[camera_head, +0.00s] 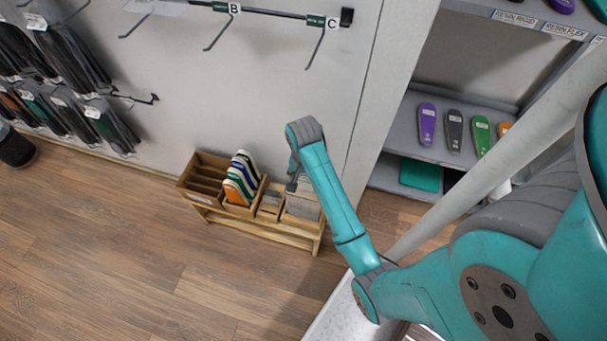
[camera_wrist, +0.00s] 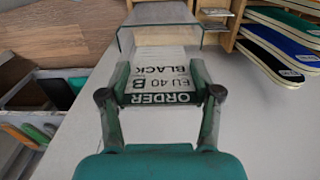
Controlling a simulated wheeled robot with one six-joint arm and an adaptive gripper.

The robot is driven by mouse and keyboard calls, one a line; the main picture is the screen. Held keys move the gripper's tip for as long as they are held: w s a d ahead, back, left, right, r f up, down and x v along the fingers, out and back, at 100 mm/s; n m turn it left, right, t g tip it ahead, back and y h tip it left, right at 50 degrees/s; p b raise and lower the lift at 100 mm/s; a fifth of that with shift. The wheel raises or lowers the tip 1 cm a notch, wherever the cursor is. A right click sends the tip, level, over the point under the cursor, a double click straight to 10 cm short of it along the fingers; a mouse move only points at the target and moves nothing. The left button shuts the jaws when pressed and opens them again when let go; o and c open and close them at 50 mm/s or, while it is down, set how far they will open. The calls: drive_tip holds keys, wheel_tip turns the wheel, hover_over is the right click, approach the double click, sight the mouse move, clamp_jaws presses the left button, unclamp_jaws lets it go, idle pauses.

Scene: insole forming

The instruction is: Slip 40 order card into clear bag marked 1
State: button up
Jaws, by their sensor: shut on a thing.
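The order card (camera_wrist: 160,88) is white with a dark band, and reads ORDER, EU 40, B, BLACK, upside down in the wrist view. My gripper (camera_wrist: 160,72) is shut on it, with one finger at each side edge. The far end of the card is at or in a clear holder (camera_wrist: 126,38); I cannot tell how much is inside. In the head view my gripper (camera_head: 293,184) is low over the right end of a wooden rack, small and partly hidden by my arm. Dark bags (camera_head: 72,60) hang on hooks at the left; I can read no mark 1 on them.
The wooden rack (camera_head: 262,232) stands against the wall and holds several coloured insoles (camera_head: 240,180). Hooks marked B and C (camera_head: 331,23) on the wall are empty. Shelves (camera_head: 400,133) with insoles stand at the right. The floor in front is clear.

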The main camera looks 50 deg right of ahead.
sight(304, 186)
drive_tip(key=shift+f, duration=2.75)
drive_tip(key=shift+s+a+f, duration=0.1)
drive_tip(key=shift+s+f, duration=0.05)
drive_tip(key=shift+f, duration=0.35)
drive_tip(key=shift+s+a+f, duration=0.1)
drive_tip(key=shift+s+f, duration=0.05)
drive_tip(key=shift+f, duration=0.3)
drive_tip(key=o, duration=0.7)
drive_tip(key=shift+o, duration=0.2)
drive_tip(key=shift+r, duration=0.1)
wheel_tip(304, 186, up, 9)
drive_tip(key=w, duration=0.1)
drive_tip(key=shift+w+d+r, duration=0.15)
drive_tip(key=shift+d+r, duration=0.05)
drive_tip(key=shift+d, duration=0.25)
drive_tip(key=shift+t, duration=0.3)
